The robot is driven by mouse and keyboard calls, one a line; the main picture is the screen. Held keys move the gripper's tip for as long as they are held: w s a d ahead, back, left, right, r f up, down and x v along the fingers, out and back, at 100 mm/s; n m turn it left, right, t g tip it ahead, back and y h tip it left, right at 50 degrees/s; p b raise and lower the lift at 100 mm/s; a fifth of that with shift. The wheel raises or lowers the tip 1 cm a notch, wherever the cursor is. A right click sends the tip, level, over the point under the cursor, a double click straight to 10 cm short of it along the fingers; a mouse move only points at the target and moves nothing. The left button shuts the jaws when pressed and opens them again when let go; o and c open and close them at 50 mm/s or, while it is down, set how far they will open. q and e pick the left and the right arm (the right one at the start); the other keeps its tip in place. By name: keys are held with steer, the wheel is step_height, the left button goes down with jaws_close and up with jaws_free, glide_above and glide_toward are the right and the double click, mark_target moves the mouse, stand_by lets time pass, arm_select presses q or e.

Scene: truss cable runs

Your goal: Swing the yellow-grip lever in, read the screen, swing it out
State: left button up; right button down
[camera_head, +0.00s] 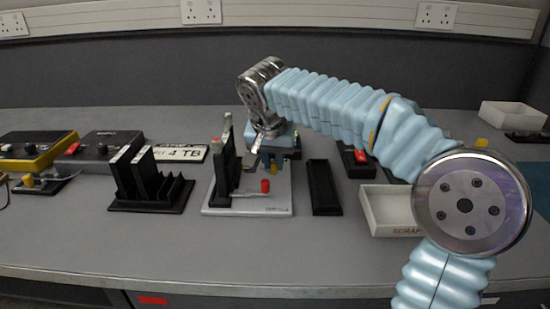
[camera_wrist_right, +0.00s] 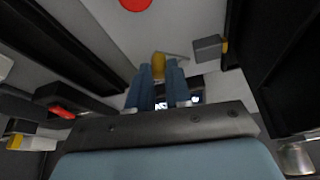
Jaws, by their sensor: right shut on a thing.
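My right gripper (camera_head: 268,163) reaches down over a white base plate (camera_head: 247,210) that carries a black upright panel (camera_head: 226,168). The lever's yellow grip (camera_head: 273,170) shows just by the fingertips. In the right wrist view my right gripper (camera_wrist_right: 159,76) is shut on the yellow grip (camera_wrist_right: 158,62), and a thin grey bar runs off to its right. A small dark screen (camera_wrist_right: 192,100) with bright marks shows behind the fingers; they partly hide it and I cannot read it. A red knob (camera_head: 265,186) on a rod stands nearer the plate's front. My left gripper is not in view.
A black slotted rack (camera_head: 150,190) stands left of the plate. A black tray (camera_head: 325,187) and a white scrap bin (camera_head: 388,212) stand to the right. Yellow and grey boxes (camera_head: 38,150) sit far left. The table's front strip is clear.

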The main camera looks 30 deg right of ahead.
stand_by(0.5)
steer(key=c, duration=1.1)
jaws_free()
steer(key=shift+o, duration=0.2)
steer(key=v, duration=1.4)
steer(key=shift+p, duration=0.3)
steer(key=shift+a+f, duration=0.1)
steer(key=shift+f, duration=0.05)
